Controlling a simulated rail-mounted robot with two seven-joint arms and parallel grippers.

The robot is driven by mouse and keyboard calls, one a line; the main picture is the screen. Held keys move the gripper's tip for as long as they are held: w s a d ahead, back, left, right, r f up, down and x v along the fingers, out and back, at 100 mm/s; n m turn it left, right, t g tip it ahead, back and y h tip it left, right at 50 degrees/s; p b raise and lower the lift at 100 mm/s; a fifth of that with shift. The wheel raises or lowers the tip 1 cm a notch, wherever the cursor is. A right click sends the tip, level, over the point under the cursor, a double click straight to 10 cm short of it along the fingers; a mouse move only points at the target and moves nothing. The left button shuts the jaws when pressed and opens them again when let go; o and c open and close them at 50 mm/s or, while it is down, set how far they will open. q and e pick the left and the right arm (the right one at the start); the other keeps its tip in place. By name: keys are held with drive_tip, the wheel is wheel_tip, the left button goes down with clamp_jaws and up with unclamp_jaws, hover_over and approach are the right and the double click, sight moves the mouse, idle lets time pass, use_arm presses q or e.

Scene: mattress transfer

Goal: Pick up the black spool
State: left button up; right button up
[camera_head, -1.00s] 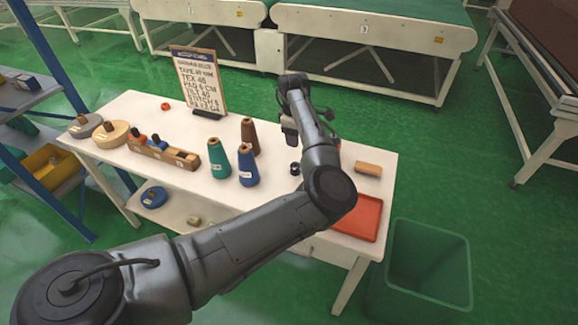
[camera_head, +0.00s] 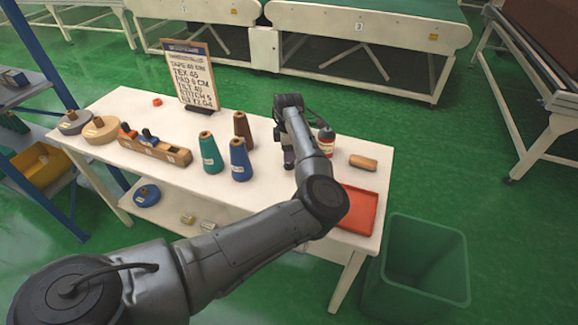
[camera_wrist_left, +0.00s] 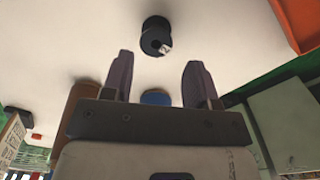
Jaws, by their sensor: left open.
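The black spool (camera_wrist_left: 157,37) stands on the white table (camera_wrist_left: 220,25), beyond and between my fingertips in the left wrist view. It has a small pale label. In the head view I cannot tell it apart from my gripper, which covers that spot. My left gripper (camera_head: 288,158) is low over the table, right of the thread cones. Its two fingers (camera_wrist_left: 158,68) are apart with nothing between them, and the spool looks clear of both.
Green (camera_head: 211,153), blue (camera_head: 241,160) and brown (camera_head: 243,130) cones stand left of my gripper. A red-labelled jar (camera_head: 326,142), a wooden block (camera_head: 363,162) and a red tray (camera_head: 359,208) are to its right. A green bin (camera_head: 417,270) stands on the floor.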

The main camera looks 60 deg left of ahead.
sight(289, 168)
use_arm(q)
drive_tip(key=shift+f+b, duration=1.35)
drive_tip(key=shift+f, duration=1.5)
drive_tip(key=shift+c, duration=1)
drive_tip(key=c, duration=0.6)
